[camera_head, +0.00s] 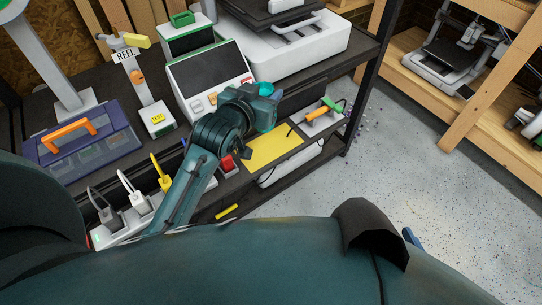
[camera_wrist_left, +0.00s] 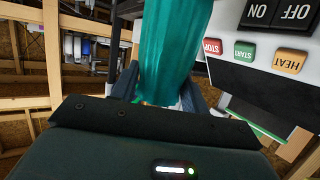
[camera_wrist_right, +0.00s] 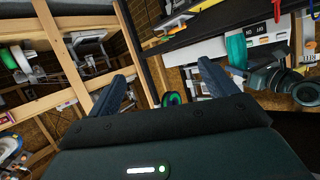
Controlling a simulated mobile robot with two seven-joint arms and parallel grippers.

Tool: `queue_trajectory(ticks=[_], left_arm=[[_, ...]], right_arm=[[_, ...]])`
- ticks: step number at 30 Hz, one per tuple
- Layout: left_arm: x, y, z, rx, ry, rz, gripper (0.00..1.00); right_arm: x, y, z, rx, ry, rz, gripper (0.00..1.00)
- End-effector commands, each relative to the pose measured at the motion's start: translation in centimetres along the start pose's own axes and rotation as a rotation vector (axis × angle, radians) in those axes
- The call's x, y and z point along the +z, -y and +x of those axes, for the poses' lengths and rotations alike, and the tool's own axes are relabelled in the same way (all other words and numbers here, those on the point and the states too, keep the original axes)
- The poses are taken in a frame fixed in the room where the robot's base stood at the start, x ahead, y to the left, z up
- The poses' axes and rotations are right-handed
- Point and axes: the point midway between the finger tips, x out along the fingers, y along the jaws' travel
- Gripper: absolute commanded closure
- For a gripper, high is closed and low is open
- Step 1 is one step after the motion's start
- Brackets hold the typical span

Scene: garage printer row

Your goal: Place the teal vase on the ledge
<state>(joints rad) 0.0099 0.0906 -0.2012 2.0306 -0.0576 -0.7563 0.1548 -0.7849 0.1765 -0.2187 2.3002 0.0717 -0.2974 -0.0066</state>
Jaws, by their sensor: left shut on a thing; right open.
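My left gripper (camera_head: 262,98) is shut on the teal vase (camera_wrist_left: 172,45), in front of the control panel. In the left wrist view the ribbed vase rises between the fingers (camera_wrist_left: 160,95). In the head view only a small bit of the vase (camera_head: 266,88) shows past the gripper. It also shows in the right wrist view (camera_wrist_right: 237,50). A yellow patch (camera_head: 272,148) lies on the dark shelf below my left gripper; I cannot tell whether this is the ledge. My right gripper (camera_wrist_right: 163,88) is open and empty, away from the vase.
A control panel (camera_head: 205,76) with buttons stands behind my left gripper. A white printer (camera_head: 292,50) is at the back. A tool with an orange handle (camera_head: 322,112) lies right of the yellow patch. A blue toolbox (camera_head: 82,148) and a power strip (camera_head: 125,222) are at left. Floor at right is open.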

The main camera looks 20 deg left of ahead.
Motion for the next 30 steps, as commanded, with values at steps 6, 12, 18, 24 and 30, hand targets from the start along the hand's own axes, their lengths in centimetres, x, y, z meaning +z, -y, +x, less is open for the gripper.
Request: queue_trajectory(ticks=[6,12,18,24,30], left_arm=[[1.7,0.3,4.1,0.018,0.001,0.010,0.78],[5.0,0.3,5.3,0.019,0.006,0.010,0.78],[7.1,0.3,6.0,0.019,0.001,0.010,0.78],[9.1,0.3,6.5,0.019,0.004,0.009,0.78],[10.8,0.3,7.1,0.019,0.000,0.009,0.78]], right_arm=[[0.9,-0.3,0.0,0.001,-0.052,0.015,0.00],[0.7,-0.5,-0.4,0.008,-0.081,0.007,0.00],[0.6,-0.6,-0.5,0.009,-0.094,-0.005,0.00],[1.2,-0.5,-0.1,0.006,-0.091,-0.017,0.00],[1.6,-0.3,0.3,-0.002,-0.083,-0.033,0.00]])
